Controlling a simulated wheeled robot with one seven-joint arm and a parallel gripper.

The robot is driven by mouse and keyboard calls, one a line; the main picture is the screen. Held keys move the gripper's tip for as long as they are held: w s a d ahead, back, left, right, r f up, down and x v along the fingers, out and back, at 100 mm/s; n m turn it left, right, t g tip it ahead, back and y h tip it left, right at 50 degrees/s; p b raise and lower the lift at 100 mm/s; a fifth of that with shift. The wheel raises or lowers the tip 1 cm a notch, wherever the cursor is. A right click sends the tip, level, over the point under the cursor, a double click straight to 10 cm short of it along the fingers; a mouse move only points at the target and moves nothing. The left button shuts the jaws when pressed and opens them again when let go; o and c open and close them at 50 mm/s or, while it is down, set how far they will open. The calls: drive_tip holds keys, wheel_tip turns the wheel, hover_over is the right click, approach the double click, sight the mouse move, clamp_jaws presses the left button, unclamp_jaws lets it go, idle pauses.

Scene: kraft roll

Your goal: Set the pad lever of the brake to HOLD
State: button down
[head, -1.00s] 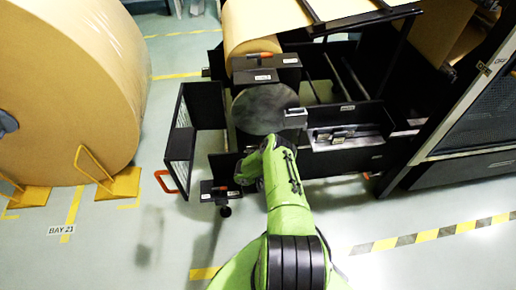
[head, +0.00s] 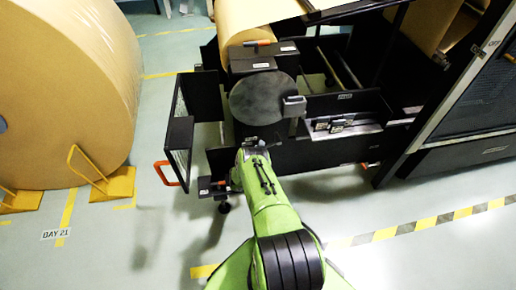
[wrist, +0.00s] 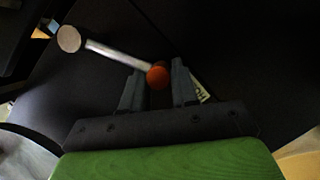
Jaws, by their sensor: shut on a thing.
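The pad lever (wrist: 115,53) shows in the wrist view as a pale metal rod. It runs from a round pivot (wrist: 69,38) at upper left to an orange-red knob (wrist: 157,75). My gripper (wrist: 158,78) is shut on the knob end, with one dark finger on each side. A pale label (wrist: 200,90) lies behind the right finger; it is partly hidden and I cannot read it fully. In the head view my gripper (head: 258,146) is at the black brake housing, below the dark round disc (head: 264,98). The lever cannot be made out there.
A mesh door (head: 180,142) with an orange handle (head: 166,173) stands open left of my gripper. An open tray (head: 345,125) is to the right. A large kraft roll (head: 65,90) stands at far left, with yellow chocks (head: 115,185). The floor in front is clear.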

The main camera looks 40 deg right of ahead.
drive_tip(key=shift+s+d+f, duration=0.3)
drive_tip(key=shift+s+f, duration=0.25)
drive_tip(key=shift+s, duration=0.1)
drive_tip(key=c, duration=1.3)
unclamp_jaws()
drive_tip(key=shift+o, duration=1.3)
drive_tip(key=shift+d+f+g, duration=0.1)
drive_tip(key=shift+f+g, duration=0.05)
drive_tip(key=shift+g, duration=0.15)
drive_tip(key=p+v, duration=0.4)
drive_tip(key=v, duration=1.1)
drive_tip(key=shift+w+a+r, duration=0.15)
drive_tip(key=shift+a+r, duration=0.2)
drive_tip(key=shift+r, duration=0.05)
drive_tip(key=shift+p, duration=0.3)
